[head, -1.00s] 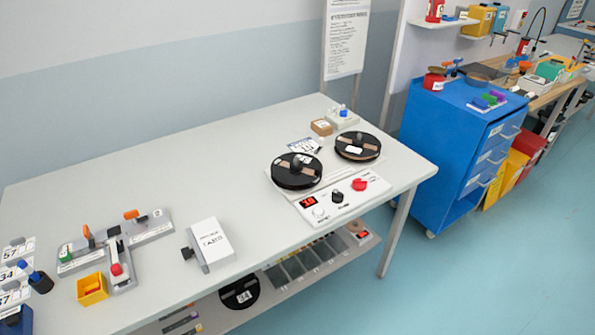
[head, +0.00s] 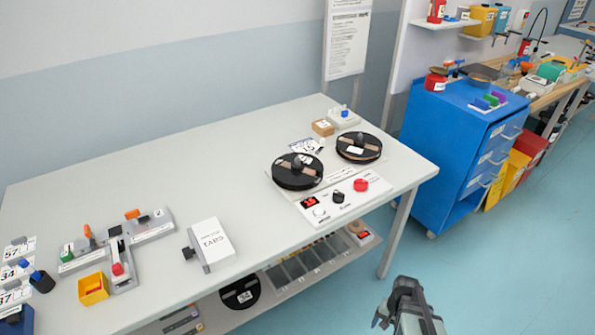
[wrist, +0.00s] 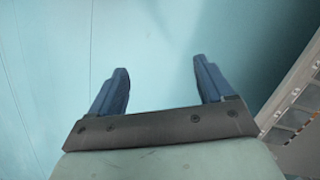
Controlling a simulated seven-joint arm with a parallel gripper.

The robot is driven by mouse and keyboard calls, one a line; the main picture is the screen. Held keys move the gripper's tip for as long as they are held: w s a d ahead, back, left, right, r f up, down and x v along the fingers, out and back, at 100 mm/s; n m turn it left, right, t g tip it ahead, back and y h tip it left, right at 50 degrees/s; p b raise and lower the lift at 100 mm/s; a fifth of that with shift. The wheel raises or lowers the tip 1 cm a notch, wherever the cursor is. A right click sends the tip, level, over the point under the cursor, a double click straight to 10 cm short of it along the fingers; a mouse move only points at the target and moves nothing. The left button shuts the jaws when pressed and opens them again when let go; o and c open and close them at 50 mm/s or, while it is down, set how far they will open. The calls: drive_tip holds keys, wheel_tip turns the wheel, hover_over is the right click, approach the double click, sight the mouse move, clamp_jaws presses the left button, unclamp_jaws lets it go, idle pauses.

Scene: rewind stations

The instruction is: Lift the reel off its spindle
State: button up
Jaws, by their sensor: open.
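Two black reels sit on the rewind unit (head: 325,207) at the right end of the table. The left reel (head: 284,183) has a dark knob at its centre. The right reel (head: 372,154) has a white label on top. I cannot tell which reel the task means. My gripper (head: 383,312) shows at the bottom right of the head view, in front of the table and well apart from both reels. In the wrist view my gripper (wrist: 160,76) is open and empty, with two blue fingers over the floor.
The table (head: 140,180) also holds a white box (head: 212,243), a grey fixture with orange handles (head: 120,240) and a yellow bin (head: 93,289). A shelf (head: 205,312) below holds another reel (head: 241,292). A blue cabinet (head: 445,140) stands to the right. The floor in front is clear.

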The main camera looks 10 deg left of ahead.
drive_tip(key=w+d+r+m+t, duration=0.2)
drive_tip(key=w+r+m+t, duration=0.15)
drive_tip(key=w+r, duration=1.15)
drive_tip(key=w+d+r+m+t, duration=0.2)
drive_tip(key=w+d+r+t, duration=0.15)
drive_tip(key=w+r, duration=1.1)
drive_tip(key=shift+n, duration=0.45)
drive_tip(key=w+a+r, duration=0.2)
drive_tip(key=w+r, duration=0.1)
drive_tip(key=w+a+r, duration=0.2)
drive_tip(key=w+a, duration=0.1)
drive_tip(key=w+a+r, duration=0.3)
drive_tip(key=shift+w+r, duration=0.2)
drive_tip(key=shift+r, duration=0.15)
drive_tip(key=a+r+n+g, duration=0.2)
drive_tip(key=a+r, duration=0.2)
drive_tip(key=a, duration=1.1)
wheel_tip(320, 180, up, 9)
drive_tip(key=n+g, duration=0.3)
drive_tip(key=n, duration=0.1)
hover_over(297, 157)
drive_tip(key=shift+h, duration=0.4)
wheel_tip(297, 157, down, 14)
drive_tip(key=shift+w+f, duration=0.1)
